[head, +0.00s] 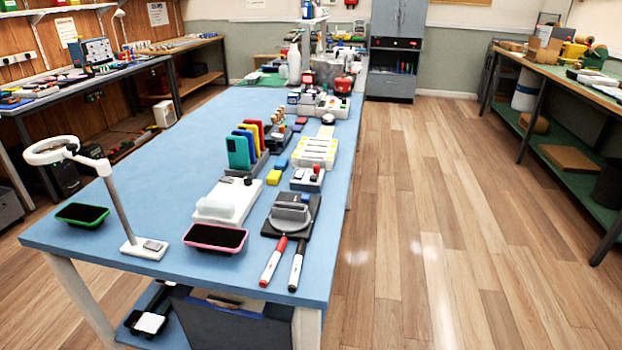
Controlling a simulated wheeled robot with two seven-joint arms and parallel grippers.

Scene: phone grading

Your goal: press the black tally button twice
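A small white box (307,183) stands on the blue table (150,190), right of the middle. It has small dark and reddish parts on top that look like buttons. I cannot tell for sure which part is the black tally button. Neither of my grippers is in view, and nothing touches the box.
A grey device on a black base (290,213), a red marker (273,262) and a black marker (297,265) lie in front. The table's left side is mostly clear.

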